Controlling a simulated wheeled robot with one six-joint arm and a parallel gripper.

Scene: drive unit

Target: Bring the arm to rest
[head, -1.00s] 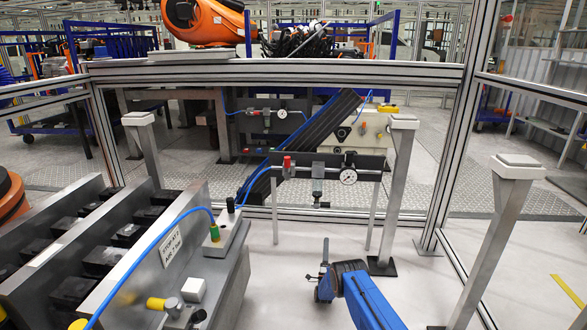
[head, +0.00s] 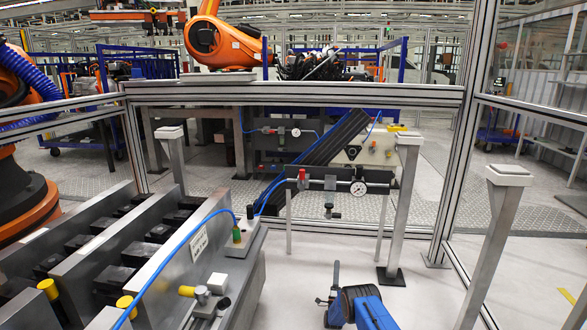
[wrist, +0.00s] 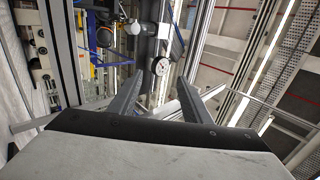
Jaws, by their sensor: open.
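My arm shows at the bottom of the head view as a blue link (head: 374,313) with a dark wrist part. My gripper (wrist: 171,74) shows in the wrist view with its two grey fingers apart and nothing between them. In the head view it is small and dark, and its fingers are hard to make out. It appears in front of the valve panel, over pale floor, apart from anything around it.
A grey fixture block (head: 195,255) with a blue hose stands at left. A panel with a pressure gauge (head: 358,188) is ahead. Grey posts (head: 401,210) (head: 492,240) stand at right, inside an aluminium frame (head: 300,95). An orange robot (head: 222,40) is behind it. Pale floor (head: 430,300) is clear between.

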